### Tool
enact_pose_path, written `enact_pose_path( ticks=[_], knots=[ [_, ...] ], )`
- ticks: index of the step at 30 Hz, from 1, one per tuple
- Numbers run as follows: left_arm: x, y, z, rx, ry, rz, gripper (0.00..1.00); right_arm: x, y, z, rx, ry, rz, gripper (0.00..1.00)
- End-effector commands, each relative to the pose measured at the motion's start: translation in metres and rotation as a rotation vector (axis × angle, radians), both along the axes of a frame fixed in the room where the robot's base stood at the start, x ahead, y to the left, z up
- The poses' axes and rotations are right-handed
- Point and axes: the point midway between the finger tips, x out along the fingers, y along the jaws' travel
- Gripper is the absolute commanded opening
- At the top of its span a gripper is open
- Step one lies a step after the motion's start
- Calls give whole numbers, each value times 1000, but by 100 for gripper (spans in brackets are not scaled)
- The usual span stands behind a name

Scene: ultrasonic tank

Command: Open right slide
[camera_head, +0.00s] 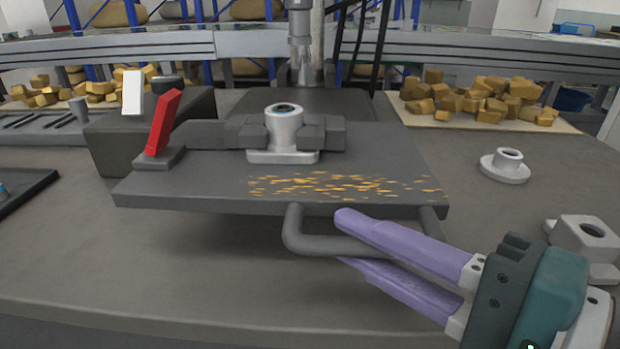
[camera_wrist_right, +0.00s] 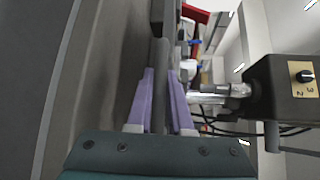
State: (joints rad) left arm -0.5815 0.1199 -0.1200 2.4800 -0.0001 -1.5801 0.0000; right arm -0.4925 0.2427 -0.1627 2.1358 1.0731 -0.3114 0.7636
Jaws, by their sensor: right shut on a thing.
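The slide (camera_head: 220,190) is a flat dark grey plate with a grey bar handle (camera_head: 330,246) along its front edge. Orange chips are scattered on its right part. A light grey flanged part (camera_head: 284,130) sits on it, between dark clamp blocks. My right gripper (camera_head: 345,238) comes in from the right, with its purple fingers above and below the handle bar, shut on it. In the right wrist view the handle (camera_wrist_right: 160,85) runs between the two fingers (camera_wrist_right: 163,85). My left gripper is out of view.
A red lever (camera_head: 163,122) stands at the plate's left. A spindle (camera_head: 301,40) hangs behind the flanged part. The table front is clear.

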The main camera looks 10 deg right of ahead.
Motion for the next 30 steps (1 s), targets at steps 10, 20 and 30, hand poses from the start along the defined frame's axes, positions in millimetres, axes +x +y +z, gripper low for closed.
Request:
enact_pose_path(
  ticks=[10,20,30],
  knots=[
    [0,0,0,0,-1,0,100,-1,-1,-1,-2,1,-2,0],
    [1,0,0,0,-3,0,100,-1,0,-1,-2,0,-2,48],
    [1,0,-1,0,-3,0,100,-6,-3,-1,-3,2,-1,48]
  ],
)
